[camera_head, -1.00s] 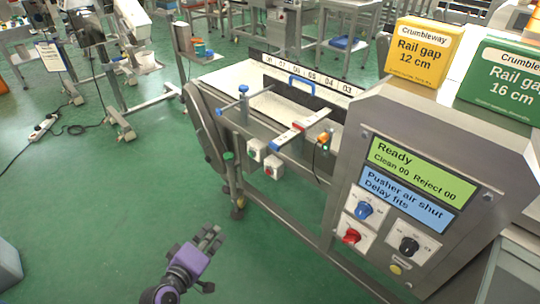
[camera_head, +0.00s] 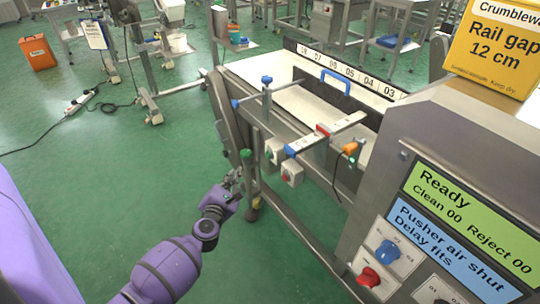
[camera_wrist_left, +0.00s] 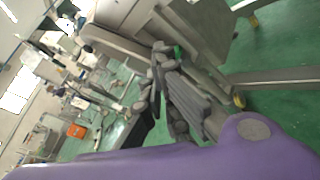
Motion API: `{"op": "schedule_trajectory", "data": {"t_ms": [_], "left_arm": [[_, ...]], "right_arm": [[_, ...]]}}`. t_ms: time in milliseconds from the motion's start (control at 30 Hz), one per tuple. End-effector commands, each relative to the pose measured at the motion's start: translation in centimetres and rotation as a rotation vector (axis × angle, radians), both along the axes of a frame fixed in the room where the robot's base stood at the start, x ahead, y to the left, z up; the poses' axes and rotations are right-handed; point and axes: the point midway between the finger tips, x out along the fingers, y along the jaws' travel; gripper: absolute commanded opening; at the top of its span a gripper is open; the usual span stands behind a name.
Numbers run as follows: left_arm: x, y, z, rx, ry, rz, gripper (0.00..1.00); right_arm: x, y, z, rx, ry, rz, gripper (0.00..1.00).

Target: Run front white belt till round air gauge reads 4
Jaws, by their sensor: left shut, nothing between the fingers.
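I cannot make out a round air gauge. My left gripper (camera_head: 236,177) is shut and empty, left of the boxes and just below a green knob (camera_head: 246,154); contact cannot be told. The left wrist view shows its dark fingers (camera_wrist_left: 160,82) close to the conveyor frame. My right gripper is out of view.
The control cabinet (camera_head: 400,150) at right has a green screen (camera_head: 466,220) reading Ready and a blue screen (camera_head: 450,247) reading Pusher air shut, Delay fits. A blue knob (camera_head: 387,253) and red knob (camera_head: 369,277) sit below. Green floor (camera_head: 90,190) at left is mostly open.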

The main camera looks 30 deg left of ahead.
Motion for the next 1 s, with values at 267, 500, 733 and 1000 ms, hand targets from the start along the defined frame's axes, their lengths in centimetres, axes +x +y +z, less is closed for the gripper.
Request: {"op": "schedule_trajectory", "data": {"t_ms": [267, 500, 733, 1000], "left_arm": [[0.5, -0.3, 0.0, 0.002, 0.0, -0.002, 0.0], [3.2, -1.4, 0.0, 0.003, 0.0, -0.004, 0.0], [6.1, -2.6, -0.1, 0.003, 0.001, -0.002, 0.0], [8.0, -3.3, 0.0, 0.004, 0.001, -0.002, 0.0]], "right_arm": [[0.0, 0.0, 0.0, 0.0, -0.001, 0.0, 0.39], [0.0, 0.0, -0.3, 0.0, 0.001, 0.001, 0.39], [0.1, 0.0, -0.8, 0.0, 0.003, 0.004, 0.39], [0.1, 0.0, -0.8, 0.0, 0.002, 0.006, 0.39]]}}
